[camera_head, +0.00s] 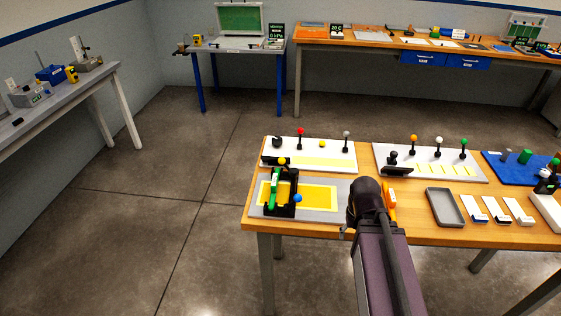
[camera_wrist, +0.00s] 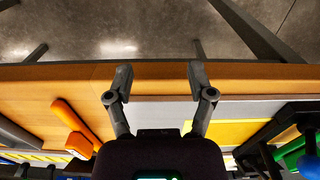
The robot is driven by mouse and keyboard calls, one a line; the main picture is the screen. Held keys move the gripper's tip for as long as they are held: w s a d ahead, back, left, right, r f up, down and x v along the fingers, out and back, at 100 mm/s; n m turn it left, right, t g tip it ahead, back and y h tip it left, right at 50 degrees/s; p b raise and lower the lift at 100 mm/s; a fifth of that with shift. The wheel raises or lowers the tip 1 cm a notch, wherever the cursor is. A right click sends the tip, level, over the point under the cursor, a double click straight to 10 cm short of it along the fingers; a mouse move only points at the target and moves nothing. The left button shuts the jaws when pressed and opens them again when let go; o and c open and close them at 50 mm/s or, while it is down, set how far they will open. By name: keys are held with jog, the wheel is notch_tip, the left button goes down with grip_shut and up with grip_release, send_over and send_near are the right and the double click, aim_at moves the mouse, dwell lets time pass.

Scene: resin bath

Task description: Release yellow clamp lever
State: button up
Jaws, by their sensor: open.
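A black clamp fixture (camera_head: 293,180) stands on a yellow pad (camera_head: 322,195) on the table's left front. A yellow ball knob (camera_head: 282,161) tops a lever at its far side; I take this as the yellow clamp lever. A green bar (camera_head: 274,188) and a blue ball (camera_head: 297,198) are on the fixture too. In the wrist view the green part (camera_wrist: 292,150) shows at the right edge; the yellow knob is not visible there. My gripper (camera_wrist: 160,72) is open and empty over the table's front edge, to the right of the fixture and apart from it.
An orange-handled tool (camera_head: 389,202) lies close beside my arm; its orange handle also shows in the wrist view (camera_wrist: 75,120). A white panel (camera_head: 325,150) with ball-topped levers stands behind the fixture. A grey tray (camera_head: 445,206) is at the right. Floor left of the table is clear.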

jog(key=w+a+r+n+p, duration=0.7)
jog(key=w+a+r+p, duration=0.25)
jog(key=w, duration=0.35)
notch_tip(320, 180, up, 10)
jog(key=n+t+p, duration=0.1)
jog(key=n+p, duration=0.7)
jog(key=p, duration=0.2)
send_over(282, 158)
jog(key=s, duration=0.1)
jog(key=shift+s+a, duration=0.1)
jog(key=shift+a, duration=0.2)
jog(key=shift+f+b, duration=0.15)
jog(key=shift+b, duration=0.15)
jog(key=f+b, duration=0.4)
jog(key=w+f+b, duration=0.1)
jog(key=f+b, duration=0.8)
jog(key=shift+w+d+f, duration=0.25)
jog(key=shift+b, duration=0.3)
grip_shut()
